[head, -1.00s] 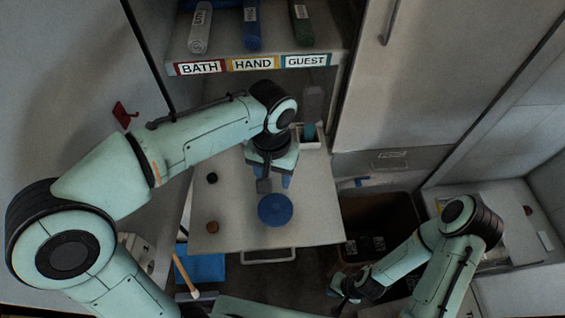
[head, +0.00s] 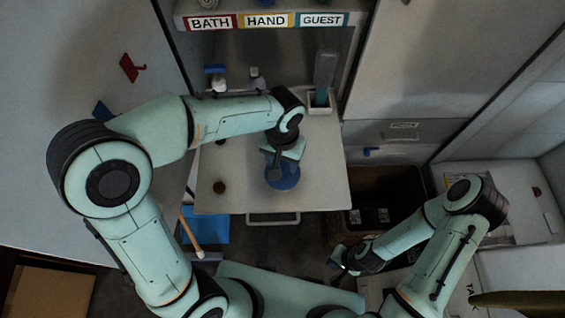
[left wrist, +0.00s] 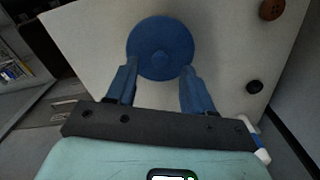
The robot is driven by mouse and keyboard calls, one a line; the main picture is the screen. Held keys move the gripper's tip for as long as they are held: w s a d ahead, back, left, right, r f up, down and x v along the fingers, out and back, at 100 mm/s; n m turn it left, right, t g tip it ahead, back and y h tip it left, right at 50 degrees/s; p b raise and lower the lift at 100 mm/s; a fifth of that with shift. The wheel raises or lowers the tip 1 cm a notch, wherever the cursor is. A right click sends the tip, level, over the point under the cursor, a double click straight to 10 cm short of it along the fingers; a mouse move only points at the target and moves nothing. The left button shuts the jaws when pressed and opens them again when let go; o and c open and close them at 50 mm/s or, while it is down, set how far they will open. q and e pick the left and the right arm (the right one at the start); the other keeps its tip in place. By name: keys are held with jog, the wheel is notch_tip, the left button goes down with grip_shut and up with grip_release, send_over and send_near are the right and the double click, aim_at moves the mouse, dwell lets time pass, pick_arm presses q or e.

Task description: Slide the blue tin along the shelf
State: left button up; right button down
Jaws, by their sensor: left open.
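The round blue tin (head: 282,181) sits on the pale shelf (head: 325,180), right of its middle. It also shows in the left wrist view (left wrist: 160,45), its lid facing the camera. My left gripper (left wrist: 158,72) is open, its two blue fingers pointing at the tin's near edge, one at each side. Whether they touch it I cannot tell. In the head view my left wrist hides part of the tin. My right gripper (head: 340,262) hangs low, away from the shelf, and its jaws are too small to read.
Two dark round knobs lie on the shelf; the brown one (head: 219,187) is left of the tin. A white holder (head: 320,106) stands at the shelf's back right. A label rail (head: 266,20) runs above. A dark bin (head: 385,190) is right of the shelf.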

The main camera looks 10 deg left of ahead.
pick_arm(q)
jog(key=shift+f, duration=1.15)
pick_arm(e)
jog(key=shift+s+f, duration=0.1)
jog(key=shift+f, duration=0.05)
pick_arm(q)
grip_shut()
jog(key=shift+w, duration=0.15)
